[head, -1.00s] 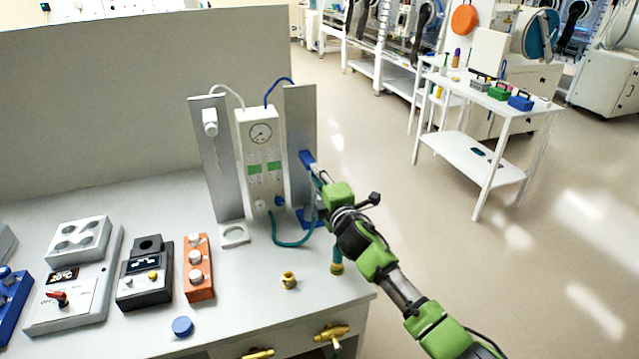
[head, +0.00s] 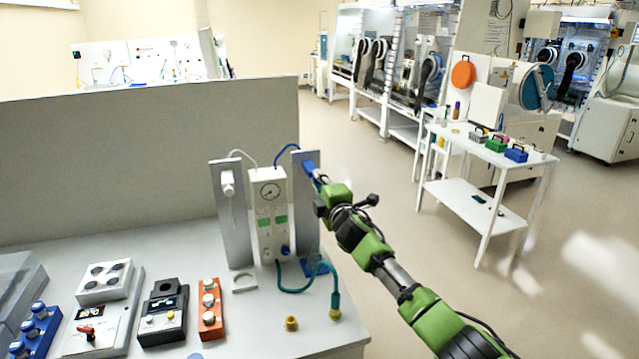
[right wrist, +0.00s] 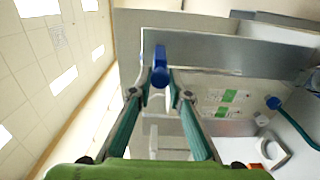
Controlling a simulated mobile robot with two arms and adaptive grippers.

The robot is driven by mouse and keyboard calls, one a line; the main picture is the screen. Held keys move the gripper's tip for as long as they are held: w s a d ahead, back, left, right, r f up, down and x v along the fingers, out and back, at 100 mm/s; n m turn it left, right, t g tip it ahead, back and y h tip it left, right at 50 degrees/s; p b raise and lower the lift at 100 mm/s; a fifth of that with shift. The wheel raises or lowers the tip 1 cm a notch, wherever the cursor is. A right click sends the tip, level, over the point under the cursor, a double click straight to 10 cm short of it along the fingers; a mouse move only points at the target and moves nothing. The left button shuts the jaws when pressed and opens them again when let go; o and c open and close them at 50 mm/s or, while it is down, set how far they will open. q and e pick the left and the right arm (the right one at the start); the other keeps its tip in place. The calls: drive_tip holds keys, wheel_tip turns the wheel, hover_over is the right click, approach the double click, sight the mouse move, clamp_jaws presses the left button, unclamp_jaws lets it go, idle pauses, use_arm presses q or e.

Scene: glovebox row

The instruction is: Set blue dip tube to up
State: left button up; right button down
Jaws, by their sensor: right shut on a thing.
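The blue dip tube's holder (head: 309,168) is near the top of the right grey upright panel (head: 306,215). It also shows in the right wrist view as a blue block (right wrist: 160,68) between my fingertips. My right gripper (head: 318,180) is shut on it; in the wrist view its two fingers (right wrist: 159,94) close on either side of it. The tube below the holder is mostly hidden by the panel and my gripper. A blue ring base (head: 314,267) sits at the panel's foot. My left gripper is out of view.
A white holder (head: 228,183) with a thin tube is high on the left panel. A gauge box (head: 268,205) stands between the panels. A teal hose (head: 296,290) loops in front. Orange (head: 210,310) and black (head: 163,312) control boxes stand left on the bench.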

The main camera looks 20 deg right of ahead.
drive_tip(key=shift+r, duration=0.4)
drive_tip(key=c, duration=1.9)
unclamp_jaws()
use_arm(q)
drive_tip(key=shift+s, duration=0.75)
use_arm(e)
drive_tip(key=s, duration=1.2)
drive_tip(key=shift+d, duration=0.25)
drive_tip(key=shift+f, duration=0.1)
